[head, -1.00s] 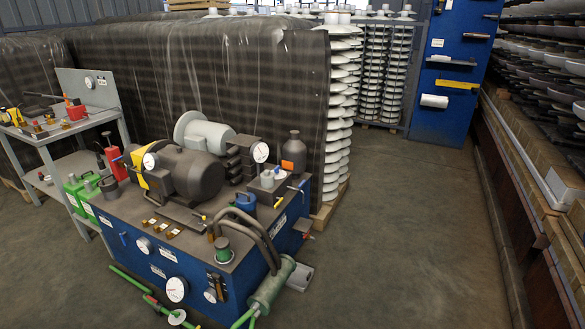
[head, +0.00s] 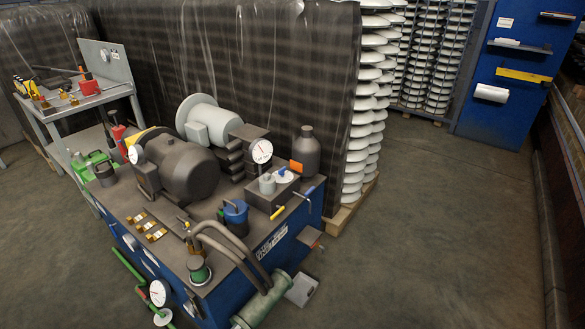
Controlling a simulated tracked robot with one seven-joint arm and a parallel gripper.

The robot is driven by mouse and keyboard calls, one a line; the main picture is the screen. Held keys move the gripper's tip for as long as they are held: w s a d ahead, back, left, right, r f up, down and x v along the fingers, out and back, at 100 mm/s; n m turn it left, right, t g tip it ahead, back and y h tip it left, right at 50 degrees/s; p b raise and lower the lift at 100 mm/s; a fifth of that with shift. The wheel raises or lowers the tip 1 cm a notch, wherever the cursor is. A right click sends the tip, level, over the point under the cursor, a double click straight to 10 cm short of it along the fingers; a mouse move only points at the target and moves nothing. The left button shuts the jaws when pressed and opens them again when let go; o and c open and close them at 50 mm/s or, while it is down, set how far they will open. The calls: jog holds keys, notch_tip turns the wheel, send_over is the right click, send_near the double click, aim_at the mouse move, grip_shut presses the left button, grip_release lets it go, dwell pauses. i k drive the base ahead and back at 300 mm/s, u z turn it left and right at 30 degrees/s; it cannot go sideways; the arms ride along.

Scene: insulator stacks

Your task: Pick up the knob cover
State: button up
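I cannot tell for certain which piece is the knob cover. A blue machine bench (head: 283,255) carries several small round parts. Among them are a blue cap-like canister (head: 236,214) near the middle right, a dark cylinder with a green collar (head: 199,271) at the front, and a light grey knob-like part (head: 267,184) on a grey box. All three stand upright on the bench. My gripper is not in view.
A dark motor (head: 185,168), a black bottle (head: 307,153) and curved hoses (head: 235,247) crowd the bench top. A grey side table (head: 110,94) stands at the left. Wrapped insulator stacks (head: 260,60) rise behind. Open floor (head: 430,230) lies to the right.

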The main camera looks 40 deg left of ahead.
aim_at(268, 182)
jog(key=z, duration=0.15)
jog(key=i, duration=0.55)
jog(key=u, duration=2.6)
jog(key=i, duration=1)
jog(key=z, duration=0.2)
jog(key=k, duration=0.9)
jog(key=u, duration=0.2)
